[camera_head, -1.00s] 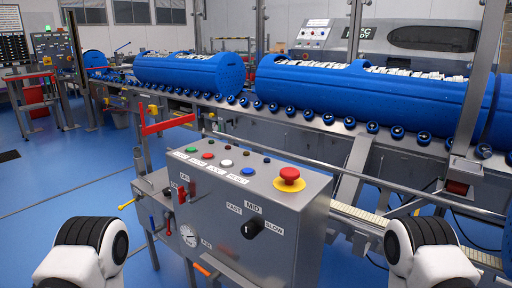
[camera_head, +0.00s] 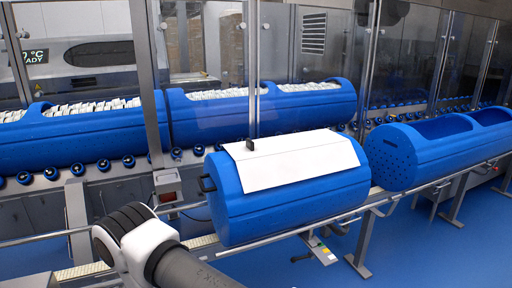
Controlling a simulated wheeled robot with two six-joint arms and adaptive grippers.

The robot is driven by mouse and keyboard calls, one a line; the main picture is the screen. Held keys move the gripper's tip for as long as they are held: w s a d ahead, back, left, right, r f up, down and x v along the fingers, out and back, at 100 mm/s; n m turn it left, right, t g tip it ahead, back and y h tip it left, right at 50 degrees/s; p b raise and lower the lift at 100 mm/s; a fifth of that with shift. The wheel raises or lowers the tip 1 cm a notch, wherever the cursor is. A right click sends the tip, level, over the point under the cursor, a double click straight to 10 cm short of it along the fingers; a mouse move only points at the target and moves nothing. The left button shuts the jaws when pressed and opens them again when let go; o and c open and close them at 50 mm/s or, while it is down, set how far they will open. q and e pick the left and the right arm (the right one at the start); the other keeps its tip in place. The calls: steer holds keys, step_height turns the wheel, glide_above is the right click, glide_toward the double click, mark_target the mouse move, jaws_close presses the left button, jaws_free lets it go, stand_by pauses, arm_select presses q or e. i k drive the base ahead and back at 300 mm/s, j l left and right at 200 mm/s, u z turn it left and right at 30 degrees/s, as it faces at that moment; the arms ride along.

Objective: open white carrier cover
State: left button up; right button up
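The white carrier cover (camera_head: 294,162) lies closed on top of a blue tub carrier (camera_head: 295,212) near the middle of the view. It is a bent white panel over the carrier's upper side. A small black knob (camera_head: 250,145) stands at the cover's left end. The carrier rests on rails. A link of one of my arms shows at the lower left, apart from the carrier. Neither gripper shows.
An open-topped blue carrier (camera_head: 402,160) sits on the same rails to the right. Behind, filled blue carriers (camera_head: 230,122) stand on a roller line behind clear panels. A metal post (camera_head: 151,90) rises left of the covered carrier. Blue floor is free at the lower right.

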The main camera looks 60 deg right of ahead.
mark_target(261, 164)
steer(key=z, duration=2.1)
steer(key=i+z, duration=0.1)
